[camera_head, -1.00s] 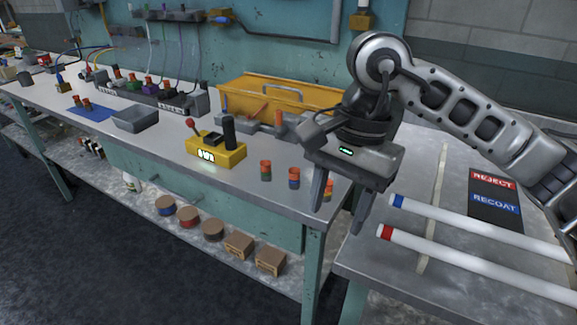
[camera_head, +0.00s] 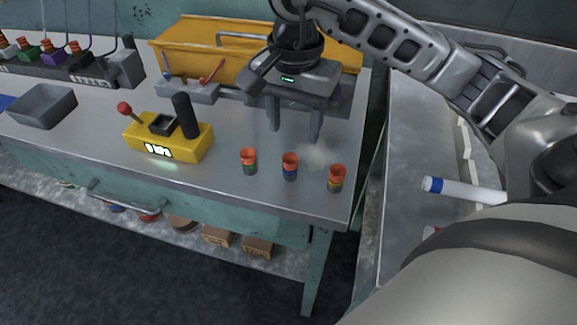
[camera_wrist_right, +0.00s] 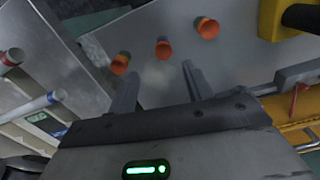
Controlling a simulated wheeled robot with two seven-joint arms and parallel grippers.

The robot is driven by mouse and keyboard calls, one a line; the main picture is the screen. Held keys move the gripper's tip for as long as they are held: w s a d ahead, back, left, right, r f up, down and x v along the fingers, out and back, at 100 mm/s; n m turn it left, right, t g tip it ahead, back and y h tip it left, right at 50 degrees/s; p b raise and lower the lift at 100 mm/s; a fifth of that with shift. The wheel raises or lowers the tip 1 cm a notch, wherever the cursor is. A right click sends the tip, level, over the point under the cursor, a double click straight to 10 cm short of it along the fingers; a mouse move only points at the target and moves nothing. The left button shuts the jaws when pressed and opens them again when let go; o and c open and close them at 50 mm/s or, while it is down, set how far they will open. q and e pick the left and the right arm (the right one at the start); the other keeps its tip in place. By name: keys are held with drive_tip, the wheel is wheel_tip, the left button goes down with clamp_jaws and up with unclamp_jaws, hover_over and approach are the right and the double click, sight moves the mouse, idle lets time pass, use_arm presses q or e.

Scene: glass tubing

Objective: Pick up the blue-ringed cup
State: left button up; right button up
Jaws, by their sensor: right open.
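The blue-ringed cup (camera_head: 290,167), orange on top with a blue band below, stands upright on the metal bench between two similar cups. My right gripper (camera_head: 294,136) is open and empty, its fingers pointing down just behind and above the cups, apart from them. My left gripper is not in view.
A green-ringed cup (camera_head: 249,161) stands to the left and a yellow-ringed cup (camera_head: 337,178) to the right, near the bench edge. A yellow device (camera_head: 195,143) with a lever is further left. A yellow toolbox (camera_head: 190,42) stands behind. A blue-ended tube (camera_head: 465,190) lies on the right table.

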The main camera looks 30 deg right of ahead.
sight(290, 158)
wheel_tip(290, 158, down, 3)
drive_tip(key=shift+f, duration=0.2)
drive_tip(key=shift+w+a+f+p, duration=0.15)
drive_tip(key=shift+f+p, duration=0.15)
drive_tip(key=shift+f, duration=1.1)
drive_tip(key=shift+w+a+f+p, duration=0.1)
drive_tip(key=shift+f+p, duration=0.2)
drive_tip(key=shift+f, duration=1.05)
drive_tip(key=c, duration=1)
